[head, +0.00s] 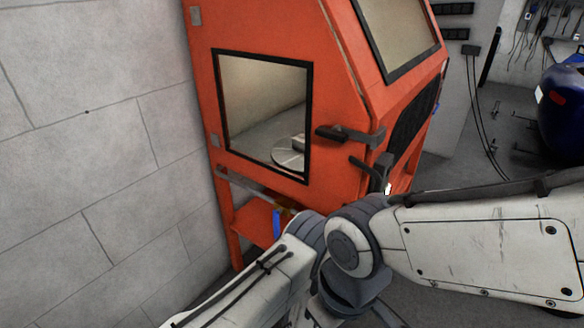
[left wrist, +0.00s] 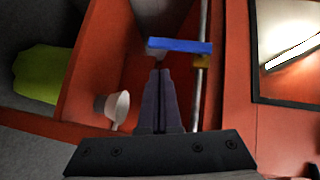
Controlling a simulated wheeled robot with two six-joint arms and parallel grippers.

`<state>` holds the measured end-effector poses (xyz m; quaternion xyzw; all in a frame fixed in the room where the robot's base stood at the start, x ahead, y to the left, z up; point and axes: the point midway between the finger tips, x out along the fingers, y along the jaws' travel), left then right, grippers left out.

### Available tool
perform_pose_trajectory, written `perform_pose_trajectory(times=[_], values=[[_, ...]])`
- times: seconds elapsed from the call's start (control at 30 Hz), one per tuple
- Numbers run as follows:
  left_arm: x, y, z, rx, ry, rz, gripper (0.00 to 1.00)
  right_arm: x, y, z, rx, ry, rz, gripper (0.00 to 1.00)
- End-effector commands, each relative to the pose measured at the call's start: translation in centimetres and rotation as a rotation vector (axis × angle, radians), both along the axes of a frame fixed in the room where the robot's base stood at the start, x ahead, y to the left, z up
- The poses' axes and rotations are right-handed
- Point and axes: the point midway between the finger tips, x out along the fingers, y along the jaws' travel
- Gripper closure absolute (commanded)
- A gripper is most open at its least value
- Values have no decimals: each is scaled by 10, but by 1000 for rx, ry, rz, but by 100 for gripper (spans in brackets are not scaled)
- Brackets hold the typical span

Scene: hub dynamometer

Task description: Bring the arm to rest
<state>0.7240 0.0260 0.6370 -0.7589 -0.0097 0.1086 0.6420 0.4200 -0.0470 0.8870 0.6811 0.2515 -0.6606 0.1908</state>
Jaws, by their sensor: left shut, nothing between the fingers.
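In the left wrist view my left gripper (left wrist: 160,75) is shut with nothing between its fingers. Its fingertips point at the blue lever (left wrist: 180,46) and lie just below it in the picture. I cannot tell whether they touch it. The lever lies across a grey pipe (left wrist: 204,25) with a yellow fitting (left wrist: 202,62). In the head view the blue lever (head: 277,222) shows under the window of the orange cabinet (head: 260,35). My arm hides the gripper there. My right gripper is in neither view.
The cabinet has black door handles (head: 350,134) on its front edge. A grey block wall (head: 90,110) stands at the left. A white funnel-like thing (left wrist: 118,108) and a green thing (left wrist: 42,75) show in the wrist view. A blue rounded object (head: 562,110) is at the right.

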Motion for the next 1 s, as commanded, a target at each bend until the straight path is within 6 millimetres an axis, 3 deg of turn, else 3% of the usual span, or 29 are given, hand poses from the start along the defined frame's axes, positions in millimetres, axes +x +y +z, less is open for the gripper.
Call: perform_pose_trajectory(times=[0.13, 0.23, 0.33, 0.47, 0.57, 0.7, 1.0], values=[[11, 1, 8, -83, 40, 18, 100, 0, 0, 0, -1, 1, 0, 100], [26, 6, 21, -240, 122, 52, 100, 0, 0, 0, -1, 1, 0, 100], [38, 13, 41, -444, 236, 100, 100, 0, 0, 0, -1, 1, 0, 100], [37, 29, 70, -685, 393, 180, 100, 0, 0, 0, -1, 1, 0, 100], [23, 46, 96, -837, 507, 254, 100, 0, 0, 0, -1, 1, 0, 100], [-15, 75, 130, -996, 650, 387, 100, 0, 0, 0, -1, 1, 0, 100], [-91, 121, 168, -1118, 804, 634, 100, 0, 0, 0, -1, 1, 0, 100]])
